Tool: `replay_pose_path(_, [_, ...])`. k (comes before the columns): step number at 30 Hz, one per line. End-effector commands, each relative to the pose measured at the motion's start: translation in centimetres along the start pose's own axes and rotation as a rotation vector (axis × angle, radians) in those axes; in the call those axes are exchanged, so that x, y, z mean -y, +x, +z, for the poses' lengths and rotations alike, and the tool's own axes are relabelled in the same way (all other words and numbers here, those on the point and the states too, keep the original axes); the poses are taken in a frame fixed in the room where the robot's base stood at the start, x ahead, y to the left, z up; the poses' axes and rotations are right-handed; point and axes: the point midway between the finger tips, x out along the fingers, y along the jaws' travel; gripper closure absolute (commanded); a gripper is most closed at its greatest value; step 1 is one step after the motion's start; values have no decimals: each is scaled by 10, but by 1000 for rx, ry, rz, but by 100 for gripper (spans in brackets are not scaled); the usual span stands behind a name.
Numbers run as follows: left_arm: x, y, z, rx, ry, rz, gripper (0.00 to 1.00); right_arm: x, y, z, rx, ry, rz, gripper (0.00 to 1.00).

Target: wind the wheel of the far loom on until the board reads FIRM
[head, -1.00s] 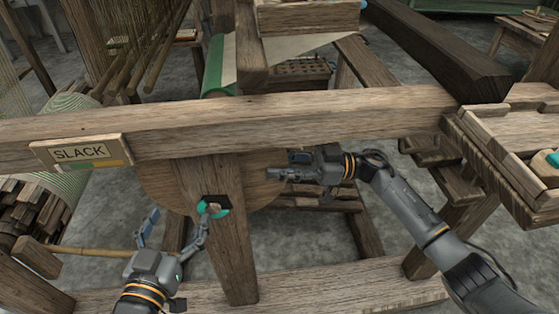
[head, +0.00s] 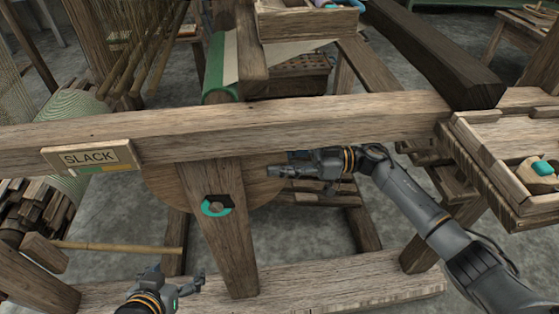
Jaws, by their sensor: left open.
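The board (head: 90,157) on the loom's front beam reads SLACK, with a coloured strip beneath the word. The round wooden wheel (head: 264,190) shows behind the upright post; the post and beam hide much of it. My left gripper (head: 178,277) is open and empty at the bottom edge, below and apart from the ring. My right gripper (head: 272,171) points left at the wheel's upper right edge, under the beam. I cannot tell whether its fingers touch the wheel or are closed.
The long front beam (head: 330,123) crosses the view above both grippers. A lower rail (head: 330,283) runs along the bottom. A pale rod (head: 120,248) sticks out at lower left. A wooden tray (head: 510,150) stands at right. Bare floor shows between the legs.

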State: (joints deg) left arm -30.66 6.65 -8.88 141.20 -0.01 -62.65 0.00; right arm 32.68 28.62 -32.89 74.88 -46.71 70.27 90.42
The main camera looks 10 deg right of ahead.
Motion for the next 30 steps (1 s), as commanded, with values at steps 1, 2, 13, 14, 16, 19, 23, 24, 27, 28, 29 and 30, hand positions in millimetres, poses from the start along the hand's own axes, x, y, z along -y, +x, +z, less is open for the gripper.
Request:
replay_pose_path(1, [0, 0, 0, 0, 0, 0, 15, 0, 0, -1, -1, -1, 1, 55])
replay_pose_path(2, [0, 0, 0, -1, 0, 0, 15, 0, 0, -1, -1, -1, 1, 49])
replay_pose_path(13, [0, 0, -1, -3, 0, 1, 15, 0, 0, 0, 0, 0, 0, 44])
replay_pose_path(14, [0, 0, -1, -3, 0, 1, 15, 0, 0, 0, 0, 0, 0, 44])
replay_pose_path(16, [0, 0, -1, -3, 0, 1, 15, 0, 0, 0, 0, 0, 0, 44])
replay_pose_path(19, [0, 2, 1, -2, 0, 1, 15, 0, 0, 2, -3, 0, 0, 44])
replay_pose_path(23, [0, 9, 10, -2, 0, 1, 15, 0, 0, 8, -21, 1, -1, 44])
replay_pose_path(24, [-1, 13, 14, -2, 0, 1, 15, 0, 0, 10, -31, 1, -1, 44])
replay_pose_path(27, [-1, 24, 25, -2, 0, 0, 15, 0, 0, 17, -62, 1, -1, 44])
replay_pose_path(28, [-1, 28, 29, -2, 0, 0, 15, 0, 0, 19, -73, 1, 0, 44])
replay_pose_path(29, [-1, 31, 33, -2, 0, 0, 15, 0, -1, 21, -84, 1, 0, 44])
replay_pose_path(30, [-1, 35, 38, -2, 0, 0, 15, 0, 0, 23, -99, 1, -1, 44])
